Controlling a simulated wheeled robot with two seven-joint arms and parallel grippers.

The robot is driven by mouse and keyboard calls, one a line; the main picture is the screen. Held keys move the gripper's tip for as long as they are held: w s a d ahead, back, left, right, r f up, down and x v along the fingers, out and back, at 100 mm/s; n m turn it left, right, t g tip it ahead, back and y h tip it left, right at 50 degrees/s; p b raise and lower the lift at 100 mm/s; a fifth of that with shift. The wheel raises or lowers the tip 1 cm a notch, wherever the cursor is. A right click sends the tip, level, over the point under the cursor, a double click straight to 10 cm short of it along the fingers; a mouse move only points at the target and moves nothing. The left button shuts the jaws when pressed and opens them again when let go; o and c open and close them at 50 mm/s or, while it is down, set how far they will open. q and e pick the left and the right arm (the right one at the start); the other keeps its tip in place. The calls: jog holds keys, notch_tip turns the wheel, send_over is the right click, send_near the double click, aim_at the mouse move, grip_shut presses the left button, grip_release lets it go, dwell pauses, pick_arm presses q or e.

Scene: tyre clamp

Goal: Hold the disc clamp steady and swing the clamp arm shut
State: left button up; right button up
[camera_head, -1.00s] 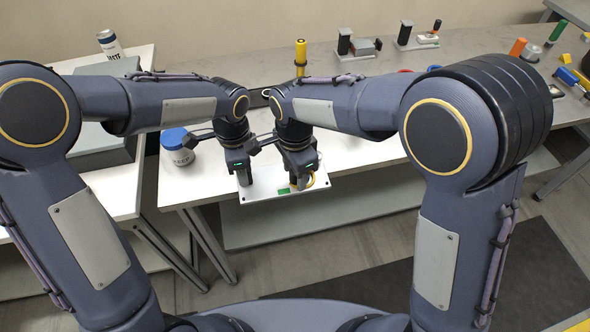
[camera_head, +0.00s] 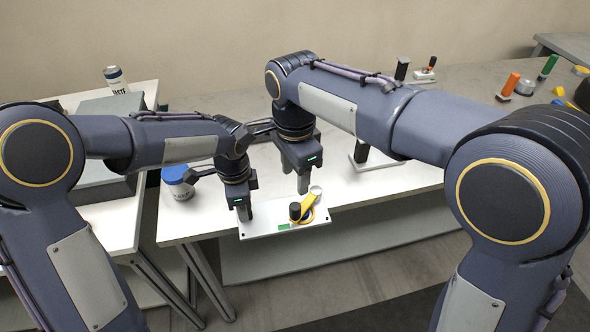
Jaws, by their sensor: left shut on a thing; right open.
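The disc clamp is a white plate (camera_head: 262,229) near the table's front edge, with a green patch at its front. On its right part are a black knob (camera_head: 295,211) and a yellow clamp arm (camera_head: 307,210) with a pale end, angled toward the back right; a yellow ring shows partly beneath. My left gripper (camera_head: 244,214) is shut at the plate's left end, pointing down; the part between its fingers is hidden. My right gripper (camera_head: 303,186) is open and empty, pointing down, above and behind the knob, apart from it.
A jar with a blue lid (camera_head: 178,182) stands left of the clamp. The table right of the clamp looks free.

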dwell(0.4)
pick_arm(q)
jog(key=o, duration=1)
jog(key=shift+r, duration=0.1)
